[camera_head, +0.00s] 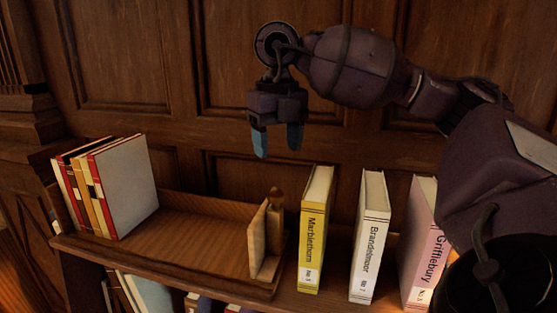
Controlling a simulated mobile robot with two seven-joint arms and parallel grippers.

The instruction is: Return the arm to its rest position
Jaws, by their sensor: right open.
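My right arm comes in from the right side of the head view. Its gripper (278,140) hangs pointing down, with two blue fingertips spread apart and nothing between them. It is above the shelf, in front of the wood panelling, up and to the left of a yellow book (314,230) marked Marblethorn. My left gripper is not in view.
Several books (125,185) lean at the left end of a wooden tray (190,245). A wooden bookend (265,240) stands at its right end. A white book (371,240) and a pink book (418,245) stand upright farther right. The tray's middle is empty.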

